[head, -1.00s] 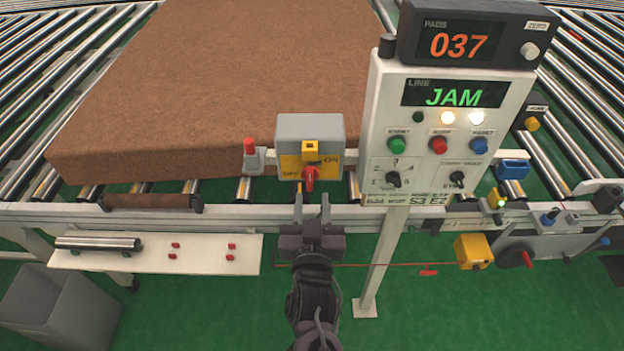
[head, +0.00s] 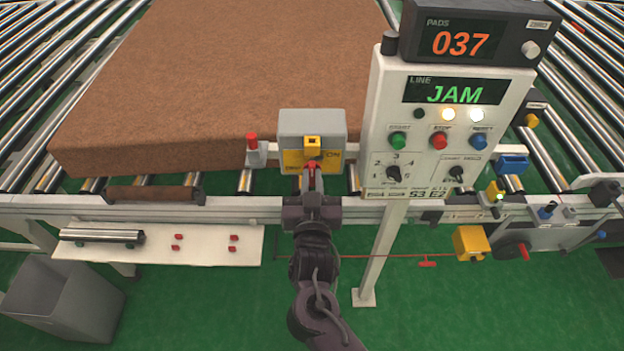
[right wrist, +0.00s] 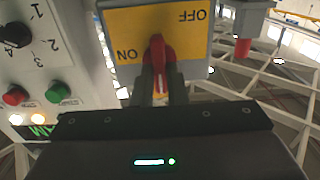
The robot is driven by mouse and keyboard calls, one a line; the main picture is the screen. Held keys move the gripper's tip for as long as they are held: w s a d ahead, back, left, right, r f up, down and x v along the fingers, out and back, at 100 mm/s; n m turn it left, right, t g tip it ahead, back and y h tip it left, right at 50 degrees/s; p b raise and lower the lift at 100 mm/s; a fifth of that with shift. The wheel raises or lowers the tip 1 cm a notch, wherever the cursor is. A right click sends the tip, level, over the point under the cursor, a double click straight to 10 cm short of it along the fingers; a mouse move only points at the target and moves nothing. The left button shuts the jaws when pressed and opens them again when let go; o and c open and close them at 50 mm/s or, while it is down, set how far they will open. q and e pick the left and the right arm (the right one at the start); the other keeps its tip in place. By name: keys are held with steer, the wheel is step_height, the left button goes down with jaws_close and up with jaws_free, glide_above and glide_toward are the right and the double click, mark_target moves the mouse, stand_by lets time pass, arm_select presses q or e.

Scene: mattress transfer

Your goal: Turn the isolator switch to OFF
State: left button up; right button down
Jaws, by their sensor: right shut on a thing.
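The isolator switch is a grey box (head: 312,123) with a yellow plate (head: 331,160) marked ON and OFF and a red handle (head: 312,166). It stands at the conveyor's front rail, left of the control panel. My right gripper (head: 312,178) is shut on the red handle, partly covering it and the OFF label in the head view. In the right wrist view, upside down, the fingers (right wrist: 160,82) hold the handle (right wrist: 157,55) from both sides. The yellow plate (right wrist: 125,25) shows ON and OFF there. The handle's exact setting is hard to tell. My left gripper is not in view.
The control panel (head: 378,110), reading JAM, stands close right of the switch. A brown mattress (head: 210,80) lies on the rollers behind. A red-topped post (head: 252,148) is just left of the box. A white shelf (head: 205,245) and grey bin (head: 65,305) are front left.

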steer(key=shift+a+r+n+p, duration=0.1)
steer(key=shift+r+n+p, duration=0.05)
steer(key=shift+n+p, duration=1.05)
steer(key=n+p, duration=0.1)
steer(key=n, duration=0.1)
steer(key=shift+n, duration=0.3)
steer(key=n, duration=0.2)
steer(key=shift+a+f+n, duration=0.1)
steer(key=shift+f+n, duration=0.1)
steer(key=shift+n, duration=0.2)
steer(key=n, duration=0.3)
steer(key=shift+f+n, duration=0.1)
steer(key=shift+n, duration=0.2)
steer(key=n, duration=0.6)
steer(key=shift+a+f, duration=0.15)
steer(key=shift+f, duration=0.05)
steer(key=shift+n, duration=0.4)
